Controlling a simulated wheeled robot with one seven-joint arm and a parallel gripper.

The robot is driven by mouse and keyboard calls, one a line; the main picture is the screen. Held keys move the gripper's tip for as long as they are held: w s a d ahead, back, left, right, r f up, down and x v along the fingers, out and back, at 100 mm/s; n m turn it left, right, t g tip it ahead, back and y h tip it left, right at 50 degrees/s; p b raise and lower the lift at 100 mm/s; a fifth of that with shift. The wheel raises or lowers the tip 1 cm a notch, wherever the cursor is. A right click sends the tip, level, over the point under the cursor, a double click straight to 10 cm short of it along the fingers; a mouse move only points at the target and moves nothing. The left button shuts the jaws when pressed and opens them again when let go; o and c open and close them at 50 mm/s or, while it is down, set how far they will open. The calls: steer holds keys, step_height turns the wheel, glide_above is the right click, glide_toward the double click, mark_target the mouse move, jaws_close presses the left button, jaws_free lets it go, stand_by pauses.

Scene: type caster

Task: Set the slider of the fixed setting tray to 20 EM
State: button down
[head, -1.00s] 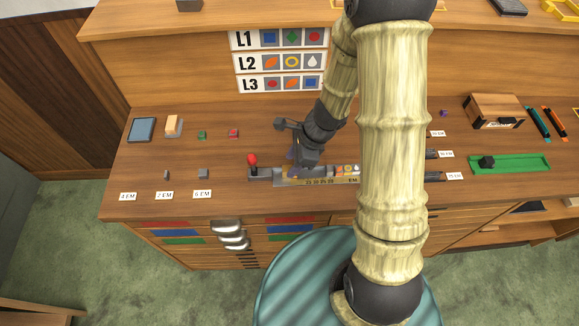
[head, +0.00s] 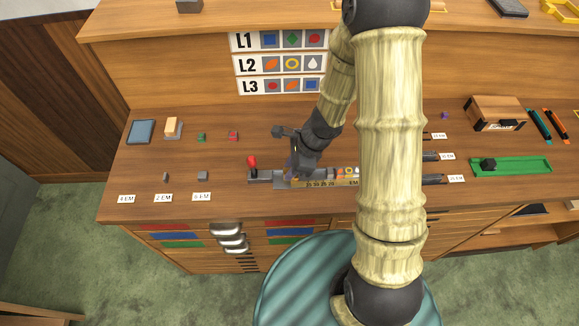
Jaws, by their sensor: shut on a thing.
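The fixed setting tray (head: 340,183) is a long, narrow piece near the front of the wooden counter. Its front edge carries a row of small numbers and the letters EM; the numbers are too small to read surely. A red-knobbed lever (head: 252,162) stands at its left end. My gripper (head: 296,173) points down at the left part of the tray, left of most of the numbers. It is shut on the slider, which is mostly hidden by the fingers, so its exact setting cannot be read. My arm hides the tray's right end.
Small blocks, a blue pad (head: 141,131) and labels (head: 163,198) lie on the left. A green tray (head: 511,166) and a wooden box (head: 496,113) stand on the right. A sign board (head: 280,64) with L1 to L3 is behind. The counter left of the lever is mostly free.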

steer(key=d, duration=0.9)
steer(key=shift+s+d, duration=0.1)
steer(key=shift+d, duration=0.05)
steer(key=c, duration=1.2)
jaws_free()
steer(key=shift+c, duration=0.2)
steer(key=shift+r, duration=0.1)
steer(key=p+v, duration=0.2)
steer(key=v, duration=1.5)
steer(key=shift+r, duration=0.1)
